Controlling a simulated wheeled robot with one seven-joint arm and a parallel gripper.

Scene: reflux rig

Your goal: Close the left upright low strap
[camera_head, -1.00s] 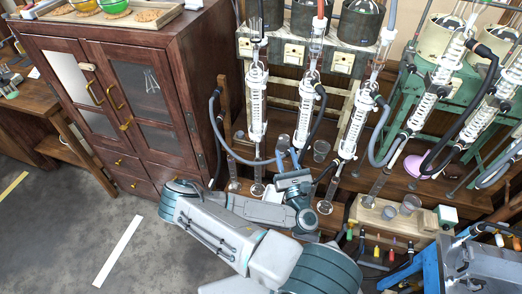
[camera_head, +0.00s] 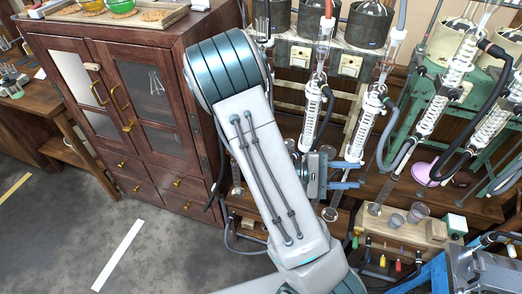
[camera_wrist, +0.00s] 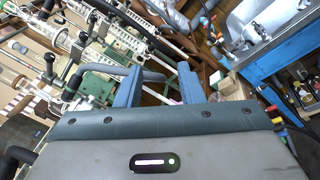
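The upright glass condensers stand in a row on the wooden bench. In the head view my arm covers most of the left one; the middle condenser (camera_head: 313,110) and the right condenser (camera_head: 365,122) show. I cannot make out the left upright's low strap. My gripper (camera_head: 358,175) is open and empty in front of the lower ends of the middle and right condensers, its blue fingers pointing right. In the wrist view my gripper's fingers (camera_wrist: 157,85) stand apart with nothing held; glass condensers (camera_wrist: 75,42) lie beyond them, to the upper left.
A dark wooden cabinet (camera_head: 150,120) stands at the left. Heating mantles (camera_head: 368,24) sit above the condensers. Black and grey hoses hang around the glassware. A wooden block with beakers (camera_head: 405,228) is at the lower right, beside a blue-framed bench (camera_head: 432,275). Open floor lies at the lower left.

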